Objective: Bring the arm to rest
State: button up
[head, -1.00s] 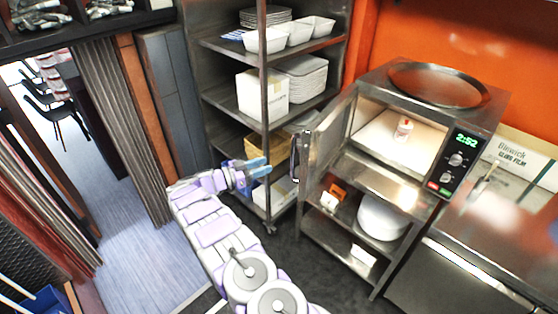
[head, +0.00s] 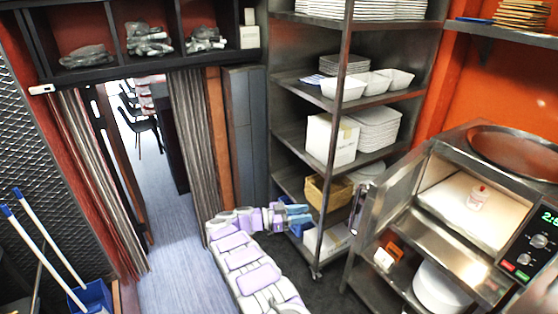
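My gripper (head: 297,214) has blue fingertips and is at the end of my purple and white arm, in the lower middle of the head view. It is in front of the lower part of the metal shelf rack, left of the open microwave door. I see nothing between the fingers, but the view is too small to tell how far apart they are. The arm is stretched forward and bends to the right at its end.
The shelf rack (head: 344,95) holds white dishes. A doorway with striped curtains (head: 192,150) opens at left, beside a blue bucket (head: 92,296).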

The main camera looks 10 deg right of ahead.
jog(key=w+a+r+n+t+y, duration=0.1)
jog(key=w+r+n+t+y, duration=0.2)
jog(key=w+r+t, duration=0.55)
jog(key=w+a+r+n+t+y, duration=0.2)
jog(key=w+r+n+t, duration=0.3)
jog(key=r, duration=0.6)
jog(key=s+a+r+n+t+y+b, duration=0.1)
jog(key=s+a+r+n+y, duration=0.55)
jog(key=y, duration=0.65)
jog(key=s+a+f+n+g+y, duration=0.2)
jog(key=s+f+g, duration=0.15)
jog(key=s, duration=0.85)
jog(key=s+a+f+n+g+y, duration=0.15)
jog(key=s+g, duration=0.25)
jog(key=s, duration=0.9)
jog(key=s+d+f+g+h, duration=0.1)
jog(key=s+d+f+g, duration=0.1)
jog(key=s, duration=0.9)
jog(key=s+d+f+g+h+b, duration=0.1)
jog(key=s+d+f+g, duration=0.2)
jog(key=s, duration=0.9)
jog(key=s+d+f+g+h, duration=0.1)
jog(key=s+d+f+g, duration=0.2)
jog(key=s, duration=0.9)
jog(key=shift+s+d+g, duration=0.25)
jog(key=shift+d+g, duration=0.45)
jog(key=shift+d, duration=0.35)
